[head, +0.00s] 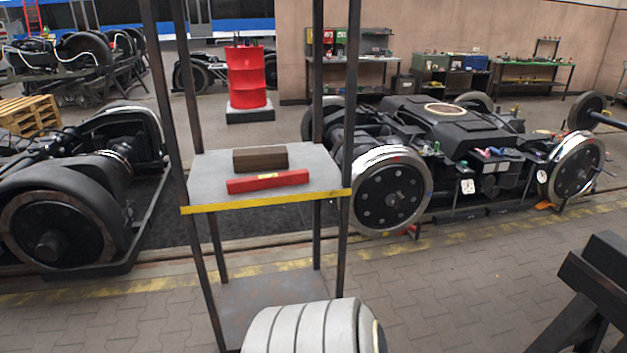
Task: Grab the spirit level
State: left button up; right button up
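The spirit level (267,181) is a red bar with a small yellow vial window near its middle. It lies flat on the grey upper shelf (215,175) of a dark-framed rack, close to the yellow front edge. A brown block (260,158) lies just behind it, with little room between them. No gripper can be made out in the head view, so nothing is seen touching the spirit level.
Dark rack posts (177,130) flank the shelf. A pale ribbed rounded shape fills the bottom middle, in front of the lower shelf (250,300). Bogies stand left (70,200) and right (440,140). A dark angular frame (590,300) is at bottom right. Paved floor (460,290) lies clear between.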

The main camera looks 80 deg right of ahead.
aim_at(299, 176)
jog(key=z, duration=2.45)
